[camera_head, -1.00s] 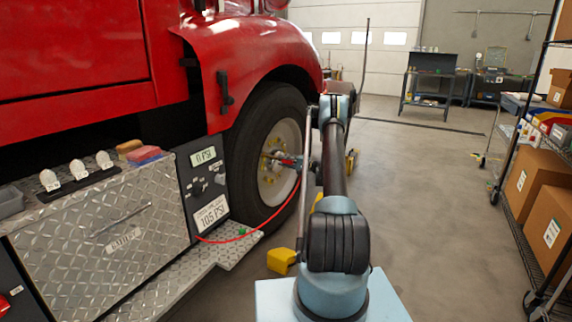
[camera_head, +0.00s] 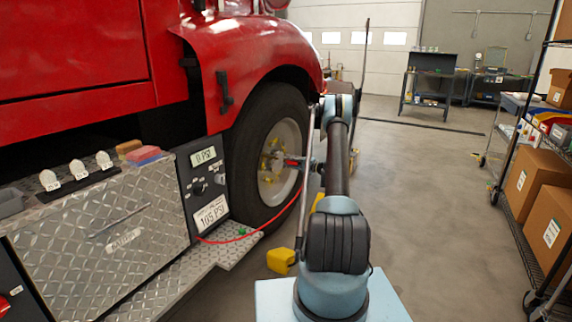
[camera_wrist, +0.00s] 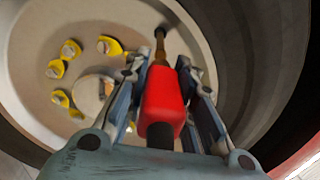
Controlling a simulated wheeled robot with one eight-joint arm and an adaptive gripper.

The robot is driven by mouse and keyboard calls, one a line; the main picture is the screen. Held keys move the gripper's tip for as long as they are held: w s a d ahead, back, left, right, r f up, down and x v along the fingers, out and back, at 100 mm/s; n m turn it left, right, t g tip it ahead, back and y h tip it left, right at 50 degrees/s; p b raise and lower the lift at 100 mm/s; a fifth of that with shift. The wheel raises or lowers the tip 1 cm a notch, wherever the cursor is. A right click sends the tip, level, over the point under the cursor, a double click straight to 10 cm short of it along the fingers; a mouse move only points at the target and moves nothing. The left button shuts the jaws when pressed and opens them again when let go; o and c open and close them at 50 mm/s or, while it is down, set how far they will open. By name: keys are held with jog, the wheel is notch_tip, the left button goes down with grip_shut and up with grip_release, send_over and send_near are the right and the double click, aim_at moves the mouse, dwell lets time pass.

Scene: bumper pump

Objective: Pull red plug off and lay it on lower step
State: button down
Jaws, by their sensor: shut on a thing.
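My gripper (camera_wrist: 162,90) is shut on the red plug (camera_wrist: 163,103) in the wrist view, with a finger on each side of its red body. A brass stem with a dark tip points from the plug toward the wheel rim; I cannot tell whether it touches the valve. In the head view the red plug (camera_head: 293,162) shows small in front of the wheel (camera_head: 279,168), and my gripper is partly hidden by my arm. The lower step (camera_head: 228,258) is a diamond-plate ledge left of the wheel, below the gauge panel (camera_head: 203,184).
A red hose (camera_head: 275,222) runs from the panel past the wheel toward my gripper. A small green item (camera_head: 242,231) lies on the step. A yellow chock (camera_head: 281,260) stands on the floor near my base. A shelf with boxes (camera_head: 545,205) stands at right.

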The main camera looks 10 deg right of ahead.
jog(key=shift+v, duration=1.1)
